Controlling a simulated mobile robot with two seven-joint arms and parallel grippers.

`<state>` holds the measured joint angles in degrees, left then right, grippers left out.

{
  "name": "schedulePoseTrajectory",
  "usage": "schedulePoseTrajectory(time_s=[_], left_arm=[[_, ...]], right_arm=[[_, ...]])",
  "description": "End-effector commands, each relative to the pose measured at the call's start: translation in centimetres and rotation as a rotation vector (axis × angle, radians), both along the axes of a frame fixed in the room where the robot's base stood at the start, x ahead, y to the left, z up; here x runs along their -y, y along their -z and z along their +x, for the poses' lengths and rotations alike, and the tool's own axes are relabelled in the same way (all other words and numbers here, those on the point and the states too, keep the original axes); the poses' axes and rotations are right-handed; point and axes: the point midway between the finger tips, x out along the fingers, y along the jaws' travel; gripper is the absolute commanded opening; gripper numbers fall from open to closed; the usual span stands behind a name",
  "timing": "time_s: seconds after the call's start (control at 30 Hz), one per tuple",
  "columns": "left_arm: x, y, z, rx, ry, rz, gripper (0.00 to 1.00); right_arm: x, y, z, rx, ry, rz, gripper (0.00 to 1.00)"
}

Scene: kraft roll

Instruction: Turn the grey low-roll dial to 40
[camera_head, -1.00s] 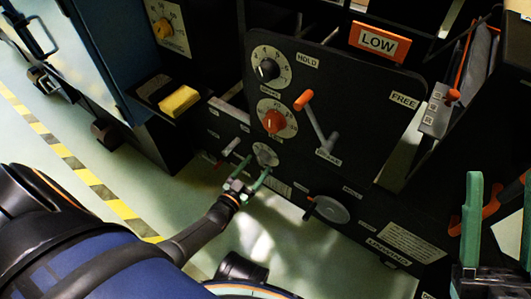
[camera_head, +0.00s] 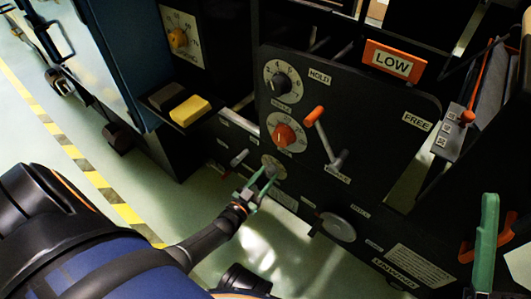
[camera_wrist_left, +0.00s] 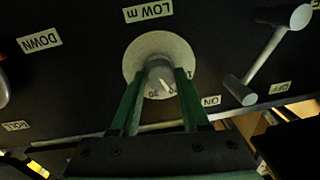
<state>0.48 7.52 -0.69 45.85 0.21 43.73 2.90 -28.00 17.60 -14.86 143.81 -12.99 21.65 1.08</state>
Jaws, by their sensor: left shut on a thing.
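The grey low-roll dial (camera_wrist_left: 159,72) shows in the left wrist view on a pale round scale plate, under an upside-down "LOW m" label. A white mark on its knob points down and slightly right; the small scale numbers there are partly hidden and hard to read. My left gripper (camera_wrist_left: 160,78) is shut on the knob, one green finger on each side. In the head view the dial (camera_head: 273,163) sits low on the black panel, with my left gripper (camera_head: 262,175) at it. My right gripper (camera_head: 514,205) is at the right edge, one green finger in sight, apart from everything.
Above the dial are a red dial (camera_head: 284,134), a black dial (camera_head: 282,83) and an orange-tipped lever (camera_head: 320,128). A grey round knob (camera_head: 338,227) is lower right. In the wrist view a grey lever (camera_wrist_left: 268,55) stands right of the dial.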

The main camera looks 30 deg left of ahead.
Motion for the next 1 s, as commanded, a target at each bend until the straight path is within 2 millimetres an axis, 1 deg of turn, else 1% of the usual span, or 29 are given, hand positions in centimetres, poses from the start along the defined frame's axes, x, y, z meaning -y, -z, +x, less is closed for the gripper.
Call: schedulePoseTrajectory(time_s=[0.03, 0.1, 0.37, 0.53, 0.77, 1.0], left_arm=[[0.0, 0.0, 0.0, 0.000, 0.000, 0.000, 0.07], [0.0, 0.0, 0.0, 0.000, 0.000, 0.000, 0.00], [0.0, 0.0, 0.1, 0.001, -0.001, 0.008, 0.00], [0.0, 0.0, 0.1, 0.006, -0.002, 0.053, 0.00], [0.0, 0.1, 0.1, 0.016, -0.002, 0.199, 0.00], [-0.1, 0.2, 0.1, 0.034, -0.002, 0.420, 0.00]], right_arm=[[0.0, 0.0, 0.0, 0.000, 0.000, 0.000, 0.53], [0.0, 0.0, 0.0, 0.000, 0.000, 0.000, 0.53], [0.0, 0.0, 0.0, 0.000, -0.001, 0.001, 0.53], [0.0, 0.2, 0.0, -0.001, 0.000, -0.001, 0.53], [-0.1, 0.8, 0.0, -0.002, 0.001, -0.005, 0.53], [-0.2, 1.5, 0.1, -0.003, 0.005, -0.012, 0.53]])
